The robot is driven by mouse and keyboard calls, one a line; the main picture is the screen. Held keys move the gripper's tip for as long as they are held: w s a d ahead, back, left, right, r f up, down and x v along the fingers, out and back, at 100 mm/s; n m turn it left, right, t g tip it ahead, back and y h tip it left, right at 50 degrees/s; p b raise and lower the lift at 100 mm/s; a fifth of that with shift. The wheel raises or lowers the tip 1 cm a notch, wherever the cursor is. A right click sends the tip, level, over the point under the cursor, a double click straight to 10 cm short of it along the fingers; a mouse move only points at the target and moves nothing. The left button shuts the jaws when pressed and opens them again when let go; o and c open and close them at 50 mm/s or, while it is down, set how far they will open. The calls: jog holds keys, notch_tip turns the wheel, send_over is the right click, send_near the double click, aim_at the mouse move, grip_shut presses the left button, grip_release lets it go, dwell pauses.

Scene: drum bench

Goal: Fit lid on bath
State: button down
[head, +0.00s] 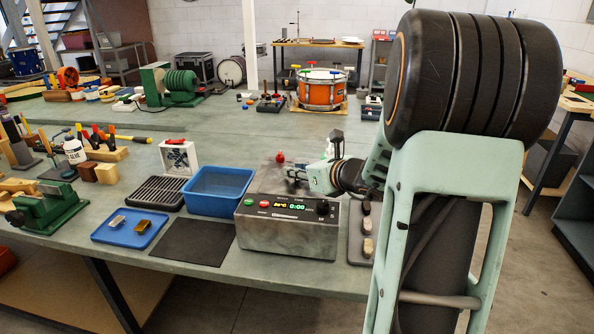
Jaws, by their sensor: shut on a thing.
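The bath (285,238) is a grey metal box with a front panel. The panel has a green button, a red button, a lit display and a dark knob. It stands near the front edge of the bench. My gripper (294,173) is above the bath's top, reaching in from the right, and is shut on the lid. The lid is small and hard to make out in the head view, and the grip on it is partly hidden. I cannot tell whether the lid touches the bath's rim.
A blue basin (217,191) stands just left of the bath, with a dark mat (194,242) in front.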

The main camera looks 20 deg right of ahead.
jog(key=c, duration=1.7)
grip_release()
